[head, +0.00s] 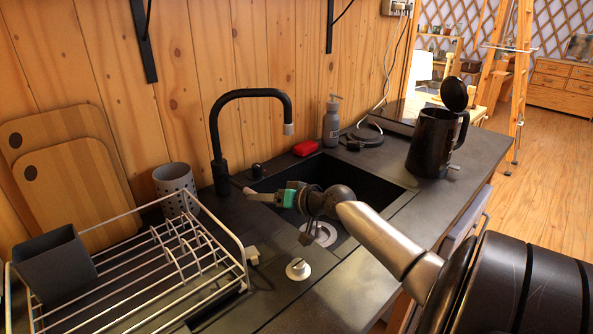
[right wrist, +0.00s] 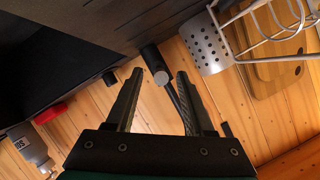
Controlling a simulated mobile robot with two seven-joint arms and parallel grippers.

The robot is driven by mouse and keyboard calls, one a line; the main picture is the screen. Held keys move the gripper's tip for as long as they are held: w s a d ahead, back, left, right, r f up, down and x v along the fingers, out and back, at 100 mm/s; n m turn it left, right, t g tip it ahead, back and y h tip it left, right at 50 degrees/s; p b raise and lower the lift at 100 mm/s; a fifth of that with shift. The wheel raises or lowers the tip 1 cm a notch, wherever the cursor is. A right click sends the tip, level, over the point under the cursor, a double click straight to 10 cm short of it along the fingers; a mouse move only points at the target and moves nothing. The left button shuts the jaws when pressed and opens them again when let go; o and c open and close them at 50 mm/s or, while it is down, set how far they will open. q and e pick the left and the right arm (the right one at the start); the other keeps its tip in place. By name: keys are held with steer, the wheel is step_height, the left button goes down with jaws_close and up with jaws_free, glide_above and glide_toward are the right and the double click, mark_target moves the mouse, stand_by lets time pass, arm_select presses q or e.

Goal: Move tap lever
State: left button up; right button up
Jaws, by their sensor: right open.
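The black tap (head: 218,150) stands behind the sink's left corner, its spout arching right to a grey nozzle. My right gripper (head: 247,191) reaches over the sink from the right, its fingers pointing left at the tap's base. In the right wrist view the gripper (right wrist: 158,105) is open and empty. The tap's base (right wrist: 150,58) shows beyond and between its fingertips, with a grey round end facing me. A thin black bar runs down from there between the fingers; I cannot tell whether it is lever or spout. Contact is not visible. My left gripper is out of view.
The sink (head: 365,178) lies under my right arm. A wire dish rack (head: 150,275) stands at left, with a metal utensil cup (head: 175,188) behind it. A red sponge (head: 305,148), a soap bottle (head: 331,125) and a black kettle (head: 432,145) stand behind and right.

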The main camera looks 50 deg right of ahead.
steer(key=p+v, duration=0.1)
steer(key=v, duration=1.2)
stand_by(0.4)
